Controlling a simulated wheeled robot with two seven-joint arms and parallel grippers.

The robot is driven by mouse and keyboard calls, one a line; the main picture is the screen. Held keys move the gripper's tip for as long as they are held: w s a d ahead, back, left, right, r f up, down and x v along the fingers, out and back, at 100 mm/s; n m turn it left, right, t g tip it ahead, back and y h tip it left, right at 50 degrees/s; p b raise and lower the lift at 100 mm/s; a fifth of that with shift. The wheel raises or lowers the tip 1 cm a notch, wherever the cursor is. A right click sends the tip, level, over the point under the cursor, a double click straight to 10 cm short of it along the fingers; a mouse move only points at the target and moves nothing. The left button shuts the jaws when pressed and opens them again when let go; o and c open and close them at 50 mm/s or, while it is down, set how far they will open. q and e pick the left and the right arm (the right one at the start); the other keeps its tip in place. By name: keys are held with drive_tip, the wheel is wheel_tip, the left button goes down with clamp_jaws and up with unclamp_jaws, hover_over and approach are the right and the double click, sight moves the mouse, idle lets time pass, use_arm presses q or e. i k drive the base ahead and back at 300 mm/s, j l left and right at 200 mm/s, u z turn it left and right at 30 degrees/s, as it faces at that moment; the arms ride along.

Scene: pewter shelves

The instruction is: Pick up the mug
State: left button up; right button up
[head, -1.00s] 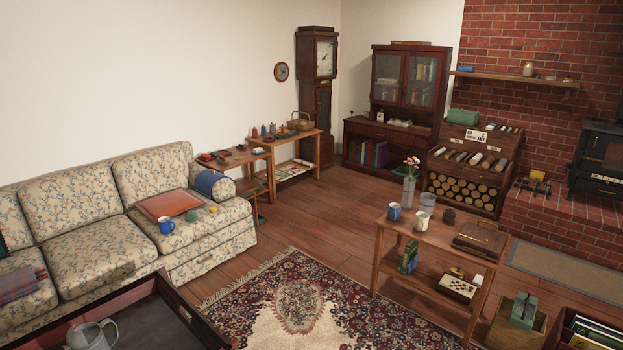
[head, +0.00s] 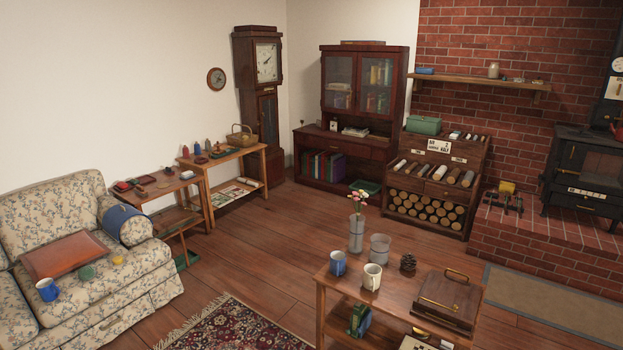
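Several mugs are in the head view. A blue mug (head: 338,264) and a cream mug (head: 372,277) stand upright side by side on the wooden table (head: 390,318) at the lower right. Neither of my grippers is in view.
On the table are a glass vase (head: 356,233) with flowers, a grey cup-like container (head: 379,248), a pine cone (head: 408,262) and a wooden box (head: 447,298). The sofa (head: 120,290) stands left.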

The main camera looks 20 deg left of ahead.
sight(51, 291)
drive_tip(key=i+j+u, duration=0.25)
drive_tip(key=i+u, duration=0.15)
drive_tip(key=i+j+u, duration=0.1)
drive_tip(key=i+u, duration=0.35)
drive_tip(key=i+l+u, duration=0.1)
drive_tip(key=i+u, duration=0.3)
drive_tip(key=i, duration=0.15)
drive_tip(key=i+l+u, duration=0.25)
drive_tip(key=i+u, duration=0.15)
drive_tip(key=i+j+u, duration=0.1)
drive_tip(key=i+u, duration=0.35)
drive_tip(key=i, duration=0.45)
drive_tip(key=i+l+u, duration=0.2)
drive_tip(key=i+u, duration=0.25)
drive_tip(key=i, duration=0.45)
